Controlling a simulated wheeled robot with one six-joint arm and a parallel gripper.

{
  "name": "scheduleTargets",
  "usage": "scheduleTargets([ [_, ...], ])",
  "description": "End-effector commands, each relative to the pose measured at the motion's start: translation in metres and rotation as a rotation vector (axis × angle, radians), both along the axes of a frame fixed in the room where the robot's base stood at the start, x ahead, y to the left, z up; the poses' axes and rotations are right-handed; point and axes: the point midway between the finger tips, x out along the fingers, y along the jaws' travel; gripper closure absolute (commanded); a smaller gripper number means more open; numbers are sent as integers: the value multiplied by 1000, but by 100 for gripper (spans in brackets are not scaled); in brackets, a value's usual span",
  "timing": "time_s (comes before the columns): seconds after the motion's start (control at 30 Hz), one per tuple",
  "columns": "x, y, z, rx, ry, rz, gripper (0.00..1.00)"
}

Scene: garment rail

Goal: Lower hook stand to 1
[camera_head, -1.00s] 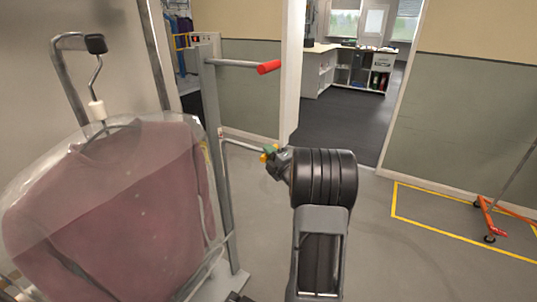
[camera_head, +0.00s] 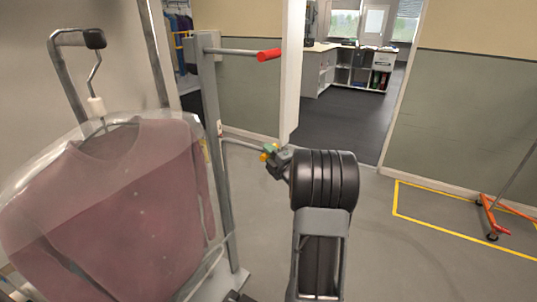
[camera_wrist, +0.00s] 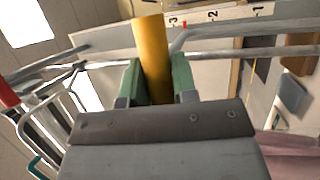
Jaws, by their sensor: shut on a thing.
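The hook stand's grey post (camera_head: 212,110) stands left of centre. A red-tipped bar (camera_head: 236,51) juts right from its top. A bent hook arm (camera_head: 66,85) at the left carries a hanger with a bagged maroon sweater (camera_head: 130,200). My gripper (camera_head: 270,153) is beside the post, at the end of a thin rod. In the wrist view the green fingers of my gripper (camera_wrist: 159,82) are shut on a yellow handle (camera_wrist: 154,55). Behind it a scale (camera_wrist: 228,14) reads 3, 2, 1. A small red pointer (camera_wrist: 185,24) lies close to the 3.
An open doorway lies ahead, with a white counter (camera_head: 318,72) beyond. An orange wheeled base (camera_head: 492,215) stands at the right by yellow floor tape (camera_head: 450,231). The grey floor between my arm and the tape is clear.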

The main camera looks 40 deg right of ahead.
Motion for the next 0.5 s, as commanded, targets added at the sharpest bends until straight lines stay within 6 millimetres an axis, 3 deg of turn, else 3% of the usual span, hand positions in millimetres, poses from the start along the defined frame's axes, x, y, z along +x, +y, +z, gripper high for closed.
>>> scheduleTargets([
  [0.03,0,0,-23,4,6,1,100],
  [0.5,0,1,-128,7,7,1,100],
])
